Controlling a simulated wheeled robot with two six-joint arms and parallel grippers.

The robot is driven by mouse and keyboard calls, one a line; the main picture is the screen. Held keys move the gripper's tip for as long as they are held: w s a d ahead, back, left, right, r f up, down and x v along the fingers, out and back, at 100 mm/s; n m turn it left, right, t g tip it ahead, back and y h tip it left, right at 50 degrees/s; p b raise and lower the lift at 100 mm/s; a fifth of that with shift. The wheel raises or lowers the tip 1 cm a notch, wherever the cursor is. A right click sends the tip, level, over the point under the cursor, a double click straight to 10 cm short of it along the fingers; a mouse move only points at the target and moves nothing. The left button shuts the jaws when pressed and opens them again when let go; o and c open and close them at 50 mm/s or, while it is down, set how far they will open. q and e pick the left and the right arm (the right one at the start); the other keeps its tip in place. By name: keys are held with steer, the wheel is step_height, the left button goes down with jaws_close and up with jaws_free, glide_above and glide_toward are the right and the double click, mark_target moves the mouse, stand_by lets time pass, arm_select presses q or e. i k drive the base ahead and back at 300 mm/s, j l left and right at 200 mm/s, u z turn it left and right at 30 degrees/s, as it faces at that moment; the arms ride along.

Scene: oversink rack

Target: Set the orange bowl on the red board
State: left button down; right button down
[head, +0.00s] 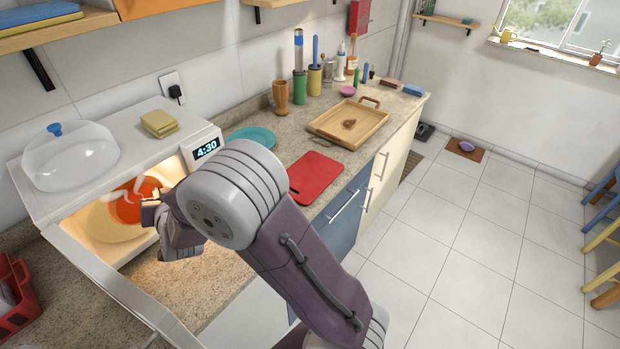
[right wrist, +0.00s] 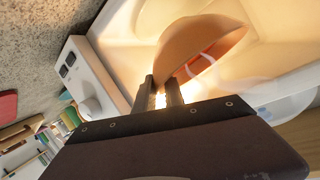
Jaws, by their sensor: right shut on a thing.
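The orange bowl (head: 130,207) is inside the open, lit microwave (head: 75,207) at the left, with pale wisps over it. In the right wrist view the bowl (right wrist: 205,45) shows tilted, its rim between the fingers. My right gripper (right wrist: 166,92) is shut on that rim; in the head view the gripper (head: 152,212) reaches into the microwave opening and is partly hidden by its own wrist. The red board (head: 316,178) lies flat and bare on the counter, right of my arm. My left gripper is not in view.
The microwave door (head: 115,285) hangs open at the front. A glass dome (head: 70,158) and yellow sponges (head: 159,123) sit on top of the microwave. A teal plate (head: 252,136) and wooden tray (head: 348,123) lie behind the board. A red basket (head: 18,300) stands at the left.

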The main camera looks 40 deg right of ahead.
mark_target(309, 174)
steer(key=l, duration=0.4)
steer(key=k+l+u, duration=0.1)
steer(key=l, duration=0.3)
steer(key=k+l, duration=0.15)
steer(key=l, duration=0.2)
steer(key=l+u, duration=0.1)
steer(key=l, duration=0.3)
steer(key=k+l, duration=0.15)
steer(key=l, duration=0.25)
steer(key=i+l, duration=0.1)
steer(key=l, duration=0.25)
steer(key=u, duration=0.05)
